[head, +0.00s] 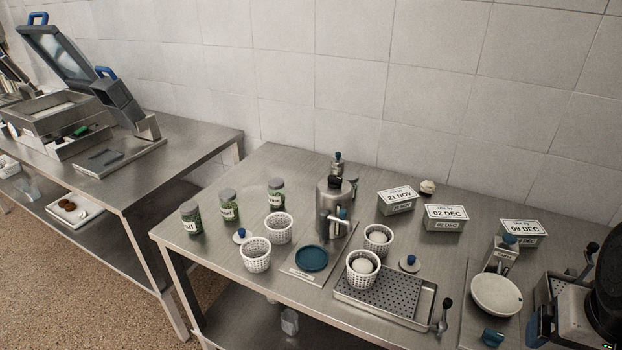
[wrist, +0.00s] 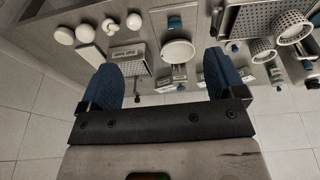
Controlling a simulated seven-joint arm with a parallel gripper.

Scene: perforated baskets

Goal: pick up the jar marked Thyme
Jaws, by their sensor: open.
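Three glass jars with grey lids and green contents stand upright in a loose row on the left of the metal table in the head view. They are a left jar (head: 191,218), a middle jar (head: 229,206) and a right jar (head: 276,194). Their labels are small and partly turned away, so I cannot tell for sure which reads Thyme. My gripper (wrist: 163,60) shows in the wrist view with its two blue fingers wide apart and nothing between them. I make out no jar in the wrist view. The gripper is far from the jars.
White perforated baskets (head: 256,255) stand just in front of the jars. A metal pot-like device (head: 335,205) is to their right. Date-marked boxes (head: 446,219), a perforated tray (head: 386,300) and a round white dish (head: 496,296) fill the right side. The table's left front corner is clear.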

